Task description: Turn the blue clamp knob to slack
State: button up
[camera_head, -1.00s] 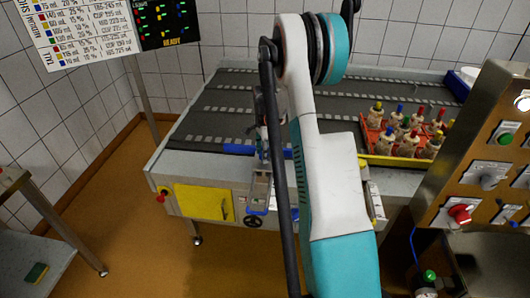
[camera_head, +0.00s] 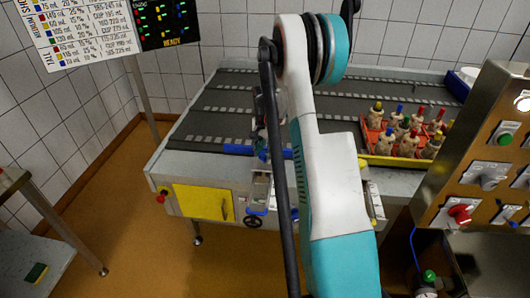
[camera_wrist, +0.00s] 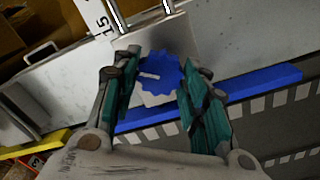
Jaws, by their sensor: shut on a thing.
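The blue clamp knob (camera_wrist: 165,76) has a scalloped rim and a pale pointer mark lying roughly sideways on its face. It sits on a grey metal plate beside the blue guide rail (camera_wrist: 255,83). In the wrist view my gripper (camera_wrist: 160,66) has a finger on each side of the knob and is shut on it. The exact contact at the far finger edges is hard to see. In the head view the gripper is mostly hidden behind my arm, near the blue rail (camera_head: 238,150).
The conveyor table (camera_head: 215,110) has dark belts. A red crate (camera_head: 375,147) of bottles with coloured caps stands right of my arm. A yellow panel (camera_head: 203,201) is on the table front, with a black handwheel (camera_head: 253,222). A control panel (camera_head: 480,150) rises at the right.

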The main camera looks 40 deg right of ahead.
jog(key=n, duration=0.6)
jog(key=shift+n, duration=0.4)
dwell(0.3)
jog(key=o, duration=1.1)
jog(key=shift+c, duration=0.2)
notch_tip(320, 180, up, 12)
